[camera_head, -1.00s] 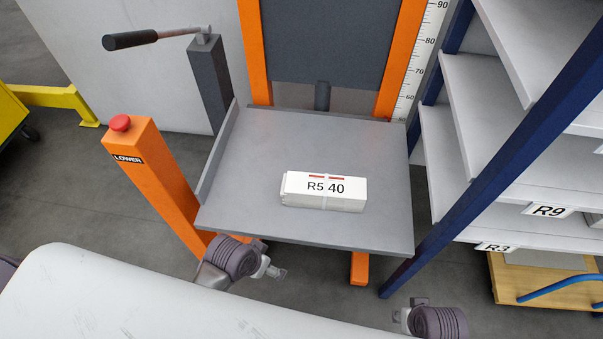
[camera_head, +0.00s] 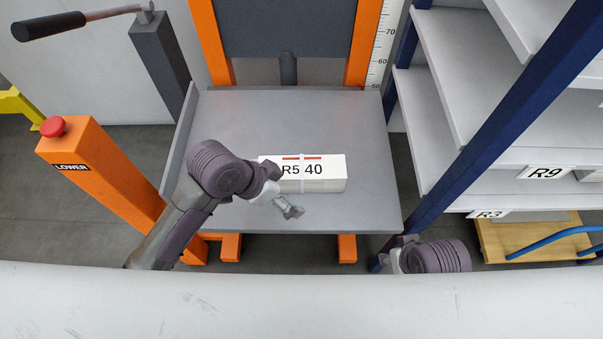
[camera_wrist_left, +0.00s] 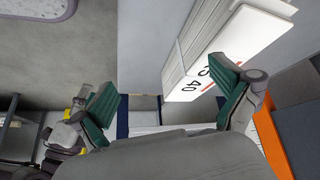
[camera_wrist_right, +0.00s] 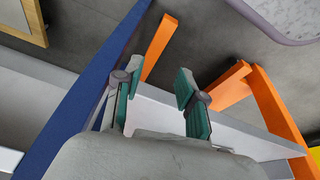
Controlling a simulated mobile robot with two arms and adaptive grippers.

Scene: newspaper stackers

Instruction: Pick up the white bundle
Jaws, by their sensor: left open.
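The white bundle (camera_head: 325,178), labelled R5 40 with red marks and a pale strap, lies flat on the grey lift platform (camera_head: 235,120). It also shows in the left wrist view (camera_wrist_left: 205,50) as a stack of sheets. My left gripper (camera_head: 290,208) is open and empty near the platform's front edge, just in front of the bundle, and its arm hides the bundle's left end. In the left wrist view one finger of my left gripper (camera_wrist_left: 165,100) overlaps the bundle; I cannot tell whether they touch. My right gripper (camera_wrist_right: 156,97) is open and empty, right of the platform.
An orange post (camera_head: 105,165) with a red button (camera_head: 53,127) and LOWER label stands left of the platform. A grey lever post (camera_head: 160,60) is behind it. A blue upright (camera_head: 495,105) and grey shelves (camera_head: 470,60) labelled R9 and R3 stand at right.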

